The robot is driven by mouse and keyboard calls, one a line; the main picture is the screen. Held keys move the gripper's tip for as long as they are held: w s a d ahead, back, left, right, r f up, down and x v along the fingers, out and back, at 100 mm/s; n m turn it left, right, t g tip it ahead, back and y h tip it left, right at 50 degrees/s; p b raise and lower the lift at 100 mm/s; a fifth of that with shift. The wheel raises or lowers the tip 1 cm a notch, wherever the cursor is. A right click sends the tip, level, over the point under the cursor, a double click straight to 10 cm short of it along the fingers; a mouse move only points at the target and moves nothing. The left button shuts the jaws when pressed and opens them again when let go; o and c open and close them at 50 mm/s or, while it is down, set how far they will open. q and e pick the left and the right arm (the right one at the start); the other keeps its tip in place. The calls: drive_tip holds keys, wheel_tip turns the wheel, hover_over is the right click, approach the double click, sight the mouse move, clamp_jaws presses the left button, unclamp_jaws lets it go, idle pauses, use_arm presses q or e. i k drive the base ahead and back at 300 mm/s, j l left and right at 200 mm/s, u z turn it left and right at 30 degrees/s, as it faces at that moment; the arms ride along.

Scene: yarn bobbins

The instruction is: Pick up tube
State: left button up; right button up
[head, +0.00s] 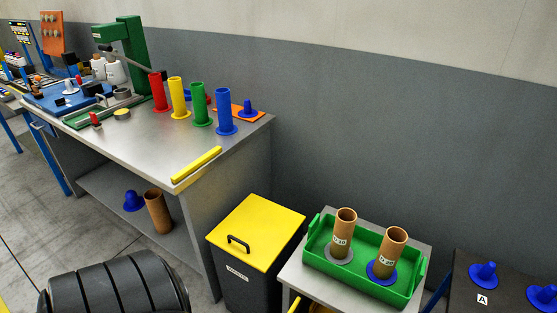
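The left tube (344,235) stands on a grey disc and the right tube (389,254) on a blue disc (377,275). A third brown tube (158,212) leans slightly on the lower shelf of the metal table. Red (158,92), yellow (177,98), green (201,105) and blue (226,111) flanged cylinders stand in a row on the tabletop. Neither of my grippers is in view.
The green tray (314,251) sits on a small metal table. A dark bin with a yellow lid (258,232) stands left of it. Blue pegs (483,275) are on a dark surface at right. A yellow bar (197,164) lies at the metal table's (150,148) edge.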

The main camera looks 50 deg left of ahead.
sight(346, 218)
drive_tip(key=u, duration=1.05)
drive_tip(key=k+j, duration=0.05)
drive_tip(key=j, duration=0.05)
